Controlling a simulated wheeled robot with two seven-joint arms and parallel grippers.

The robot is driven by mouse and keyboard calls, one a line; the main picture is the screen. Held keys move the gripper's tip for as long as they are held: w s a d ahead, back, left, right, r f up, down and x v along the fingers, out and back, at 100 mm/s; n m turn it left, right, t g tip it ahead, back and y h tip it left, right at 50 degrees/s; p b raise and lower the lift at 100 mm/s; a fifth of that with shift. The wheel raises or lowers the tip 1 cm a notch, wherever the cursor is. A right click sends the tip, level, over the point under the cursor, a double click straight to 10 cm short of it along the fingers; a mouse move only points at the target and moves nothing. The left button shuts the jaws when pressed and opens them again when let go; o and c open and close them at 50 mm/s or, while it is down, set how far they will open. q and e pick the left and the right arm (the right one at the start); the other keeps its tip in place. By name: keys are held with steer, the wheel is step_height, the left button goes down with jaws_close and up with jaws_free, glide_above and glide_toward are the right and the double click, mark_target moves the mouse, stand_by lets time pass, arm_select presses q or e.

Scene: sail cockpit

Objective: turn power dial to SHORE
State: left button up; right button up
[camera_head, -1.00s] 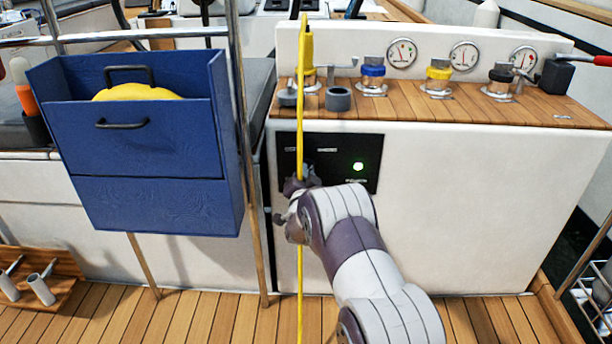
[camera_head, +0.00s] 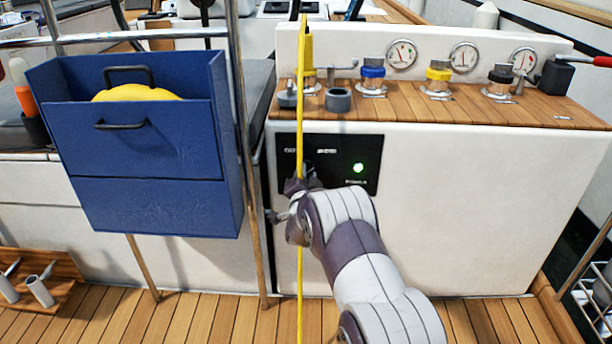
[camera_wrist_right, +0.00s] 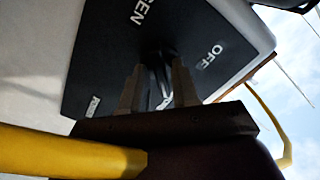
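The power dial (camera_wrist_right: 156,62) is a black knob on a black panel (camera_wrist_right: 95,50), with white labels GEN and OFF readable in the right wrist view; another label is too blurred to read. The dial's pointer direction is unclear. My right gripper (camera_wrist_right: 157,78) has its two grey fingers apart, one on each side of the dial; contact with it is unclear. In the head view my right gripper (camera_head: 300,186) is at the left part of the panel (camera_head: 368,148) and hides most of the dial. My left gripper is out of view.
A yellow line (camera_head: 300,110) hangs vertically in front of the panel and the gripper. A green light (camera_head: 358,168) glows on the panel. A blue box (camera_head: 140,205) and a steel post (camera_head: 246,150) stand left.

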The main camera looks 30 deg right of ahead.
steer(key=p+v, duration=0.5)
steer(key=v, duration=0.7)
steer(key=shift+s, duration=0.4)
steer(key=shift+a, duration=0.1)
